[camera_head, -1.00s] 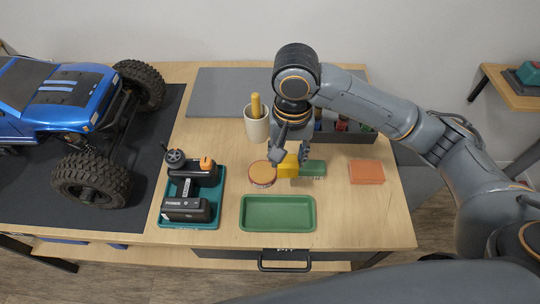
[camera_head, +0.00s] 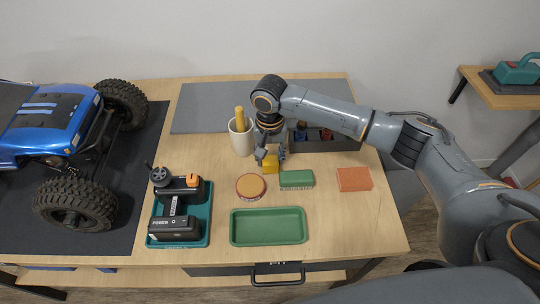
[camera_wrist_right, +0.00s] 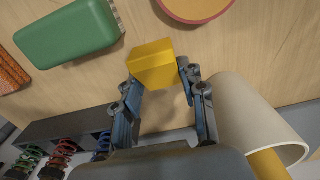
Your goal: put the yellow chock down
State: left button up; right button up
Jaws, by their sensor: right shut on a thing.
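The yellow chock (camera_head: 270,163) is between the fingertips of my right gripper (camera_head: 270,158), behind the round orange-topped tin and the green brush block. In the right wrist view the chock (camera_wrist_right: 152,64) sits between the two fingertips (camera_wrist_right: 156,78), which are shut on it. Bare wood shows around it; I cannot tell whether it touches the table. My left gripper is not in view.
Close by are a cream cup (camera_head: 241,138) with a yellow handle, a round tin (camera_head: 250,187), a green block (camera_head: 296,179) and a dark bin (camera_head: 335,142). An orange block (camera_head: 354,179), green tray (camera_head: 268,240), controller in a teal tray (camera_head: 205,235) and blue truck (camera_head: 45,130) stand farther off.

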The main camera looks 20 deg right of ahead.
jog(key=shift+f, duration=0.1)
jog(key=o, duration=1.2)
jog(key=shift+f, duration=0.1)
